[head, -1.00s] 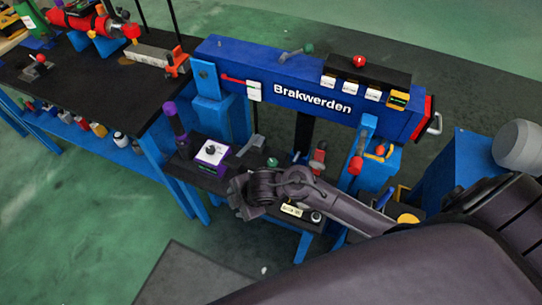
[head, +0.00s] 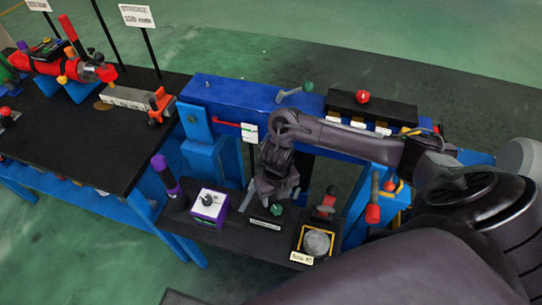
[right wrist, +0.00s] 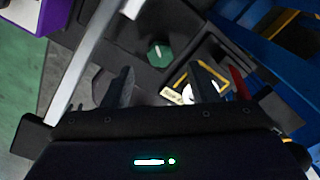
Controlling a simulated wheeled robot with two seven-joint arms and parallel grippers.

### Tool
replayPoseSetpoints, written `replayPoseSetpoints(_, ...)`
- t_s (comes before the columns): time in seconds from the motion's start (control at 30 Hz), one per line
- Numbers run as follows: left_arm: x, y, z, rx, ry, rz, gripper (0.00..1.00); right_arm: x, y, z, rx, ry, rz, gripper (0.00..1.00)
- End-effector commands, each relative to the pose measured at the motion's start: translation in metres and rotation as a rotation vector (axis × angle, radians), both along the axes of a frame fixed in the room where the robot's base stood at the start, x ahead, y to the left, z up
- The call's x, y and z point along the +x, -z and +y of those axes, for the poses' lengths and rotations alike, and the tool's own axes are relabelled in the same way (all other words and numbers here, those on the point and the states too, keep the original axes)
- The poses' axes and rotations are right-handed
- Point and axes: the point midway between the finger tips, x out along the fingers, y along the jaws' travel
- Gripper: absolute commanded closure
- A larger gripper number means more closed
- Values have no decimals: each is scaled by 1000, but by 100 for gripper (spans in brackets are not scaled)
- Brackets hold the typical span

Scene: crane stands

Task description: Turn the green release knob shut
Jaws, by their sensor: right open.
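A green knob (head: 277,210) sits on the low dark shelf (head: 232,232), behind a small white label. My right gripper (head: 278,198) points down just above and beside it, open and empty. In the right wrist view, the green knob (right wrist: 158,54) shows beyond the gap between my open fingers (right wrist: 160,82), apart from both. A second green knob (head: 308,87) is on a grey lever atop the blue beam (head: 225,90). My left gripper is not in view.
On the shelf stand a purple box with a white top (head: 210,205), a purple-handled lever (head: 165,172), a red-handled part (head: 327,202) and a round grey disc in a yellow frame (head: 316,242). A black table (head: 85,130) holds red equipment at left.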

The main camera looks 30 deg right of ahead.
Motion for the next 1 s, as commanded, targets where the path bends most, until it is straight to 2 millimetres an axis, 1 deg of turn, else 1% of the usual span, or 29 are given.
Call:
replayPoseSetpoints(0.03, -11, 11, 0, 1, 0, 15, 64, -2, 15, 1, 3, 3, 6, 47)
replayPoseSetpoints(0.07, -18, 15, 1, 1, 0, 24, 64, -2, 20, 1, 3, 4, 6, 47)
replayPoseSetpoints(0.2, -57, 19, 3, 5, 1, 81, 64, -2, 39, 1, 2, 4, 5, 47)
replayPoseSetpoints(0.3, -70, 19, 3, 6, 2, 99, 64, -1, 51, 1, 2, 5, 3, 47)
replayPoseSetpoints(0.37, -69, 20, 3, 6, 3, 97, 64, -1, 57, 0, 1, 4, 2, 47)
replayPoseSetpoints(0.43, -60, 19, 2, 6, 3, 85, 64, 0, 61, 1, 2, 4, 1, 47)
replayPoseSetpoints(0.6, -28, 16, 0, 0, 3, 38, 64, -1, 64, 0, 1, 3, 0, 47)
replayPoseSetpoints(0.67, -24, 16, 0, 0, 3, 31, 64, -1, 64, 0, 1, 3, 0, 47)
replayPoseSetpoints(0.73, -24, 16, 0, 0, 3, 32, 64, 0, 64, 1, 1, 3, 0, 47)
replayPoseSetpoints(0.77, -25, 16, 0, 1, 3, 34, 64, 0, 64, 1, 2, 3, 0, 49)
replayPoseSetpoints(1.0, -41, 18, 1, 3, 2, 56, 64, 0, 64, 1, 2, 4, 0, 81)
